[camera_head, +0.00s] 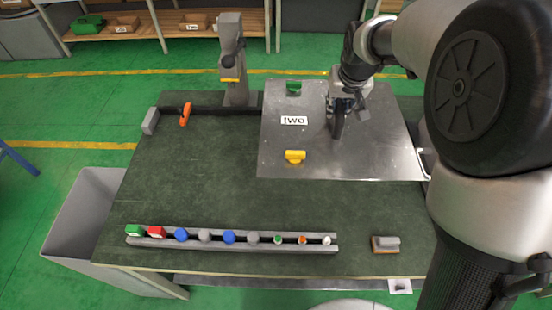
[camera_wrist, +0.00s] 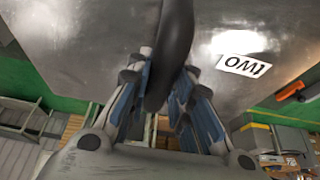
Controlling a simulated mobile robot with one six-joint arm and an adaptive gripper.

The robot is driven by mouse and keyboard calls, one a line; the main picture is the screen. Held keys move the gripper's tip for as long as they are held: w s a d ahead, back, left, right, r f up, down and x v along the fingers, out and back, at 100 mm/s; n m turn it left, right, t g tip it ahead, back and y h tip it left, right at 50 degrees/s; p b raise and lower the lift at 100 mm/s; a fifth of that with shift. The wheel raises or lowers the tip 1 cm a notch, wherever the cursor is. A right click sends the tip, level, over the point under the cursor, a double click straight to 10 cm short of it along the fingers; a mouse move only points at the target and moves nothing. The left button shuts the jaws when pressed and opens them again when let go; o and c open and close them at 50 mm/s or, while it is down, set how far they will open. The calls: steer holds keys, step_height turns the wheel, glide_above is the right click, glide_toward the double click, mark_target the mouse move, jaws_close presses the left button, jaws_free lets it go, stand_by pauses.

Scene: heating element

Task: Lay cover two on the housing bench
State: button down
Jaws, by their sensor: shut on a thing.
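Cover two is a flat grey metal sheet (camera_head: 385,150) with a white label reading "two" (camera_head: 294,120). It spans the back right of the dark green bench top (camera_head: 215,190). I cannot tell whether it rests there or hangs just above. My gripper (camera_head: 342,104) is shut on the cover's upright black handle (camera_head: 338,125). In the wrist view the fingers (camera_wrist: 160,95) close on both sides of the handle (camera_wrist: 175,45), and the label (camera_wrist: 243,66) appears upside down.
A grey rack (camera_head: 232,242) with several coloured pieces lies along the front. A grey-and-brown block (camera_head: 385,244) sits at front right. A grey post (camera_head: 231,60) and an orange lever (camera_head: 185,114) stand at the back. The bench's middle left is clear. A grey bin (camera_head: 75,215) stands left.

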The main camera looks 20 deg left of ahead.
mark_target(336, 138)
step_height(336, 138, down, 20)
steer(key=b, duration=0.5)
steer(key=shift+w+a+r+b, duration=0.1)
steer(key=shift+w+a+b, duration=0.05)
steer(key=shift+b, duration=0.15)
steer(key=c, duration=1.9)
jaws_free()
steer(key=shift+f, duration=0.2)
steer(key=o, duration=0.5)
steer(key=shift+c, duration=0.2)
steer(key=shift+r, duration=0.1)
steer(key=p+v, duration=0.3)
steer(key=v, duration=0.9)
steer(key=shift+s+r, duration=0.1)
steer(key=shift+s, duration=0.15)
